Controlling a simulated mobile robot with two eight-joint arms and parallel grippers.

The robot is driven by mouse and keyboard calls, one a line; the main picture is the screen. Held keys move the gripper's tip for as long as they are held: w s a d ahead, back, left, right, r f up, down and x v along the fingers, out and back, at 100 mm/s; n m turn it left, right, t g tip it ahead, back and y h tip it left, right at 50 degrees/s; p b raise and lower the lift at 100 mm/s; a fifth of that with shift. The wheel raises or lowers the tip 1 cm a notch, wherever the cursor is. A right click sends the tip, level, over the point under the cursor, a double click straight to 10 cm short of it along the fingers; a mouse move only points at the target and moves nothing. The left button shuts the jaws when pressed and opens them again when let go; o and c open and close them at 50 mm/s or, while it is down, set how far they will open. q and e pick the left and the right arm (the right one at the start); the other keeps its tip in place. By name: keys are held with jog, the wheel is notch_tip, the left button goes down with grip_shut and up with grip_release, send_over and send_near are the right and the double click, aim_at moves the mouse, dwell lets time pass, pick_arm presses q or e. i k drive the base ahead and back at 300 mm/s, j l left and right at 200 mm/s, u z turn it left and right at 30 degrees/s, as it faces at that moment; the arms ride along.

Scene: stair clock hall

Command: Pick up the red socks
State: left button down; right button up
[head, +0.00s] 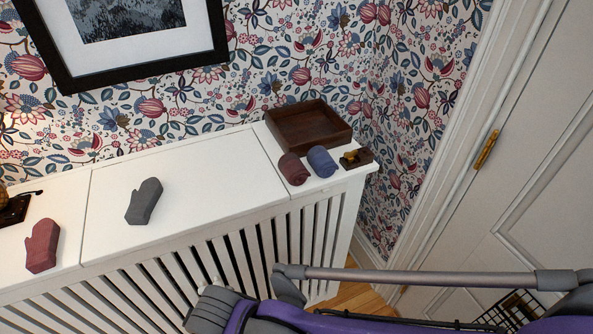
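The red socks (293,168) are a dark red rolled bundle near the right end of the white slatted cabinet top (200,183). They lie just left of a similar blue rolled bundle (322,161), close to the front edge and in front of a dark wooden tray (309,127). No gripper fingers show in the head view, and nothing is holding the socks.
A small dark wooden object with a brass-coloured part (356,157) sits at the right corner. A grey mitten (144,201) and a red mitten (42,246) lie further left, with bare top between. A purple and grey structure with a bar crosses the bottom right, below the cabinet top.

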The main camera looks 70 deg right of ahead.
aim_at(290, 166)
jog(key=z, duration=1.55)
jog(key=i+z, duration=0.2)
jog(key=z, duration=0.3)
jog(key=i+z, duration=0.25)
jog(key=z, duration=0.25)
